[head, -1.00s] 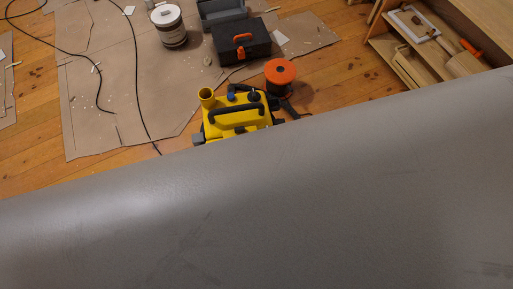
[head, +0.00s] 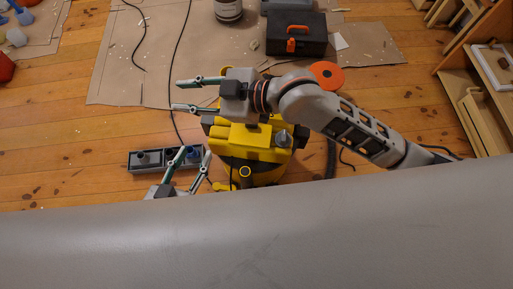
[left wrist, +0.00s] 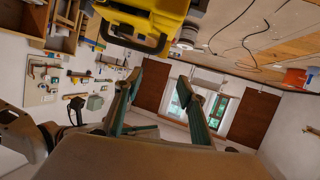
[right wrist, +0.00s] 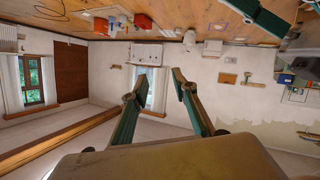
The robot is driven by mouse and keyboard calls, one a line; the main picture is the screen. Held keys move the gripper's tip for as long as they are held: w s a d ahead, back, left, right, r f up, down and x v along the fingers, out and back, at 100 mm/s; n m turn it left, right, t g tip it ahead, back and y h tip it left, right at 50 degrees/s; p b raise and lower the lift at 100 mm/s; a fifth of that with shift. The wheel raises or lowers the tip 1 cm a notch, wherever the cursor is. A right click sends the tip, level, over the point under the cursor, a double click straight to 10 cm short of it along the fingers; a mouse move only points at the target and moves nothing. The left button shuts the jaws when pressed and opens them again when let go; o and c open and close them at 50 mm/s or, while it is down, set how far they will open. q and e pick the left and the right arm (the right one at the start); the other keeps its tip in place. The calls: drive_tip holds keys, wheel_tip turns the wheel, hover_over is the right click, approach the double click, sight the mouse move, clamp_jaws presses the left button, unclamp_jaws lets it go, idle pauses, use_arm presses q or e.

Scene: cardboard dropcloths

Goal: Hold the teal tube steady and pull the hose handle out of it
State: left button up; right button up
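I cannot pick out the teal tube or the hose handle in any view. A yellow and black machine (head: 250,138) stands on the floor in the head view, partly hidden by my right arm. It also shows at the top of the left wrist view (left wrist: 155,18). My right gripper (head: 178,95) is open and empty, reaching left just above the machine in the picture. My left gripper (head: 197,151) is open and empty, lower left of the machine. Its green fingers overlap a grey tray (head: 141,162) in the picture. Both grippers show spread fingers in their wrist views.
A dark hose (head: 331,160) is right of the machine. A black toolbox (head: 296,33) and a pail (head: 228,10) stand on cardboard (head: 180,50) behind. An orange reel (head: 327,75) is partly behind my right arm. Wooden shelving (head: 455,70) is at right. Bare floor lies at left.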

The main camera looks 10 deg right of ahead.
drive_tip(key=s+d+f+n+g+h+b, duration=0.1)
drive_tip(key=s+f+n+g+h+b, duration=0.1)
drive_tip(key=f+n+g+b, duration=0.3)
drive_tip(key=s+d+f+n+g+h+b, duration=0.1)
drive_tip(key=s+d+f+h+b, duration=0.15)
drive_tip(key=f, duration=0.55)
use_arm(q)
wheel_tip(320, 180, down, 6)
drive_tip(key=s+d+n+b, duration=0.1)
drive_tip(key=d+n+b, duration=0.1)
drive_tip(key=d+b, duration=0.1)
drive_tip(key=shift+s+n+h, duration=0.3)
drive_tip(key=shift+s, duration=0.1)
drive_tip(key=shift+o, duration=0.4)
drive_tip(key=shift+s+f+g+b, duration=0.2)
drive_tip(key=shift+s+g+b, duration=0.2)
drive_tip(key=shift+b, duration=0.6)
use_arm(e)
drive_tip(key=s+d+f+n+g+h, duration=0.3)
drive_tip(key=d+f+h, duration=0.1)
drive_tip(key=d+f, duration=0.5)
drive_tip(key=shift+d+n, duration=0.3)
drive_tip(key=shift+d, duration=0.9)
use_arm(q)
drive_tip(key=shift+r, duration=0.1)
use_arm(e)
drive_tip(key=shift+s+h, duration=0.1)
drive_tip(key=shift+h, duration=0.15)
